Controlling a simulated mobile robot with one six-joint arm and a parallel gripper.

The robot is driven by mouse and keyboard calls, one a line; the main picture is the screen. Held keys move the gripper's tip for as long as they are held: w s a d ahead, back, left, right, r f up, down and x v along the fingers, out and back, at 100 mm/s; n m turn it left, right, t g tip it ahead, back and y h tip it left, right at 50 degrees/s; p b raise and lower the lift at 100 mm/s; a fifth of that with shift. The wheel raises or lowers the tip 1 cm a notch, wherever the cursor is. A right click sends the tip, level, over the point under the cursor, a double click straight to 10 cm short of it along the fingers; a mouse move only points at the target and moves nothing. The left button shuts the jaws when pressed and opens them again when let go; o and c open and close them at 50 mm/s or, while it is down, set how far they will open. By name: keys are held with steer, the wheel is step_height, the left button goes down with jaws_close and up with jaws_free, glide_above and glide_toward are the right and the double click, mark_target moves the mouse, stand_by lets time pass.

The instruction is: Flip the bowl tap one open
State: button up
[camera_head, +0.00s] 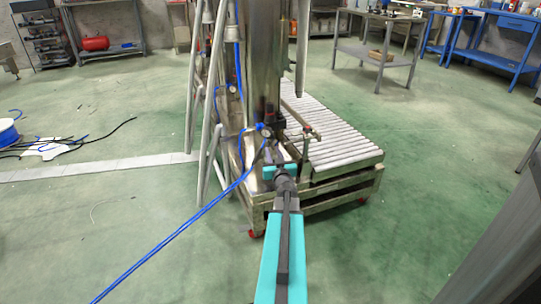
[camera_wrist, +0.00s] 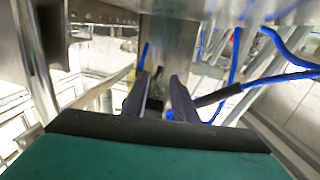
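My teal arm reaches forward to the foot of a tall steel column. In the head view my gripper (camera_head: 280,160) is low at the column's front, and its fingertips are hard to make out. In the wrist view two dark fingers (camera_wrist: 163,95) stand apart. A small dark part (camera_wrist: 155,98) shows in the gap between them; I cannot tell whether it is tap one's handle or whether the fingers touch it. Dark fittings (camera_head: 278,123) sit at the column's foot just beyond my gripper, too small to read. No tap shows clearly enough to tell its position.
A blue hose (camera_head: 190,216) runs from the column's foot across the floor; a hose (camera_wrist: 232,90) also passes right of the fingers. Slanted grey legs (camera_head: 207,140) stand left of the column. A roller conveyor (camera_head: 330,135) stands right.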

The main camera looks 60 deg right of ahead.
steer(key=shift+w+d, duration=0.5)
steer(key=shift+w, duration=0.05)
jaws_close()
steer(key=shift+d+r+p, duration=0.15)
steer(key=shift+r+p, duration=0.1)
steer(key=shift+p, duration=0.55)
steer(key=t+y+p, duration=0.1)
steer(key=p, duration=0.2)
steer(key=shift+d+n+p, duration=0.15)
steer(key=shift+n+p, duration=0.25)
steer(key=p, duration=0.2)
steer(key=n+t+y+p, duration=0.1)
steer(key=p, duration=0.2)
steer(key=shift+s+d, duration=0.2)
steer(key=shift+s, duration=0.05)
steer(key=shift+f+y+p, duration=0.1)
steer(key=shift+y+p, duration=0.2)
steer(key=shift+p, duration=0.55)
steer(key=shift+a+f+n+t, duration=0.1)
steer(key=shift+n+t, duration=0.2)
